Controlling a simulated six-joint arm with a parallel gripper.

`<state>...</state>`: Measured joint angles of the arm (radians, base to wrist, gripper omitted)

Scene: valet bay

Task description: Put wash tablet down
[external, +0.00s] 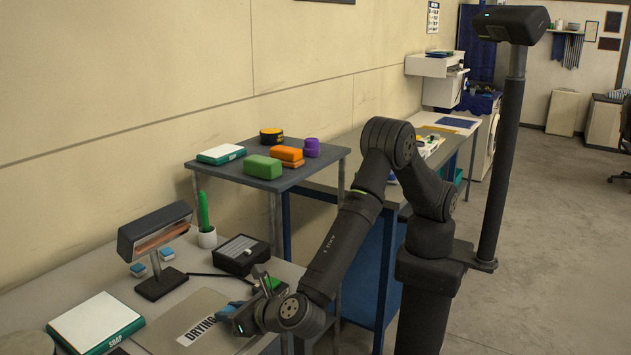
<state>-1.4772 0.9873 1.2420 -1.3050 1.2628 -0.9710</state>
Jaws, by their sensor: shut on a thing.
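My gripper (240,312) is low over the right part of a grey-brown board (172,313) marked DRYING. It is shut on a small blue thing (227,309), which looks like the wash tablet and is mostly hidden by the jaws. I cannot tell whether it touches the board. Two similar small blue and white tablets, one on the left (138,269) and one on the right (166,254), lie on the table behind the lamp.
A lamp-like heater (160,240) stands behind the board. A raised shelf (235,177) holds colored blocks.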

